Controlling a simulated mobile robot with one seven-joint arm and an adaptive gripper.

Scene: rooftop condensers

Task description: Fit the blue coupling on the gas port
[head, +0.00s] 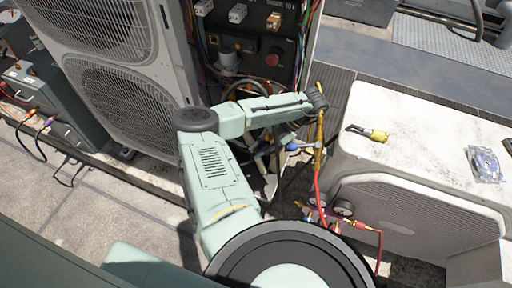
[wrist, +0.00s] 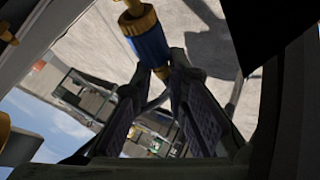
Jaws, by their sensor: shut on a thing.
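The blue coupling (wrist: 148,42) shows in the wrist view with a brass part at its upper end. My gripper (wrist: 168,70) is shut on it, with the fingertips at its lower end. In the head view the blue coupling (head: 292,146) is a small blue spot among hoses and pipes, between the tall condenser and the white unit. My arm reaches over from the left and hides part of that area. I cannot make out the gas port for sure, nor whether the coupling touches it.
A red hose (head: 317,172) and gauges (head: 343,207) hang close to the right of my gripper. The tall condenser (head: 108,62) stands at the left, beside an open wiring panel (head: 250,58). A white unit (head: 415,130) at the right carries a yellow-and-black tool (head: 368,134).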

